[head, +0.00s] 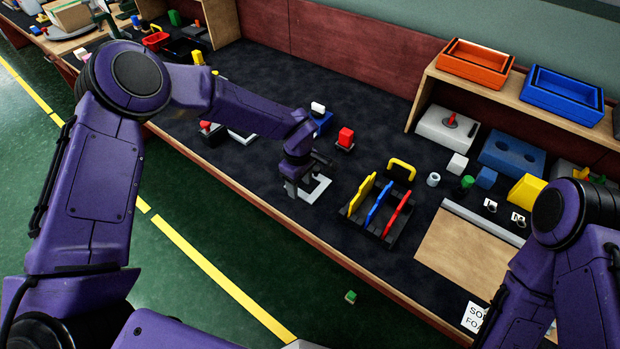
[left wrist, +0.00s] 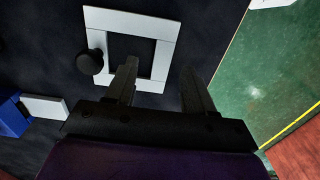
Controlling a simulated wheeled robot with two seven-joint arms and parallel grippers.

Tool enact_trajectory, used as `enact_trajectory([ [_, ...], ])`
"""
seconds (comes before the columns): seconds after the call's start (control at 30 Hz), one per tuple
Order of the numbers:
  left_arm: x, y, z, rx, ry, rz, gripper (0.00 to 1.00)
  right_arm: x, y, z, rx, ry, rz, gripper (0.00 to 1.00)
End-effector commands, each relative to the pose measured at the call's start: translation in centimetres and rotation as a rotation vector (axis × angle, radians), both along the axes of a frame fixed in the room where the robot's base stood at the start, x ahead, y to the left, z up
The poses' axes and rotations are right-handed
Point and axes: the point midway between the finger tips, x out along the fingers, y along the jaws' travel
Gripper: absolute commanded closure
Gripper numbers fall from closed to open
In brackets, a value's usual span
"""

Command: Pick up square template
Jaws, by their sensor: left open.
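The square template is a white square frame (left wrist: 98,17) with a black knob (left wrist: 90,62) on one side; it lies flat on the dark bench mat. In the head view the template (head: 322,187) is partly hidden by my left gripper (head: 294,188). In the left wrist view my left gripper (left wrist: 160,68) is open and empty. One finger shows over the frame's opening and the other outside its side bar, so the bar lies between them in the picture. I cannot tell the height gap. My right gripper is out of view; only its arm shows.
A black rack (head: 374,222) with yellow, blue and red upright pieces stands right of the template. A red block (head: 346,136) and a blue block (head: 321,122) are behind it. The bench's front edge is close. A small green block (head: 350,297) lies on the floor.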

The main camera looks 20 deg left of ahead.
Motion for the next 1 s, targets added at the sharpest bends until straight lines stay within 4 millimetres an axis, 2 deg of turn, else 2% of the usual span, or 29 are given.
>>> enact_trajectory([
  [0.13, 0.0, 0.2, -1.5, 0.0, -0.001, 0.003, 0.47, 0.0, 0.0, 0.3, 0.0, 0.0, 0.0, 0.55],
  [0.33, 0.0, 0.2, -1.6, 0.0, -0.001, 0.004, 0.47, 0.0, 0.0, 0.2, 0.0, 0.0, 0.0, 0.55],
  [0.5, 0.0, 0.2, -1.6, 0.0, -0.001, 0.005, 1.0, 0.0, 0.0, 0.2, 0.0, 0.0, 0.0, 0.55],
  [0.83, 0.0, 0.3, -1.4, 0.0, -0.001, 0.005, 1.0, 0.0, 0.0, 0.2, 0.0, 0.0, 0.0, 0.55],
  [1.0, 0.0, 0.3, 0.4, -0.001, -0.004, 0.005, 1.0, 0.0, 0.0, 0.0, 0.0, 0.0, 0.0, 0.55],
])
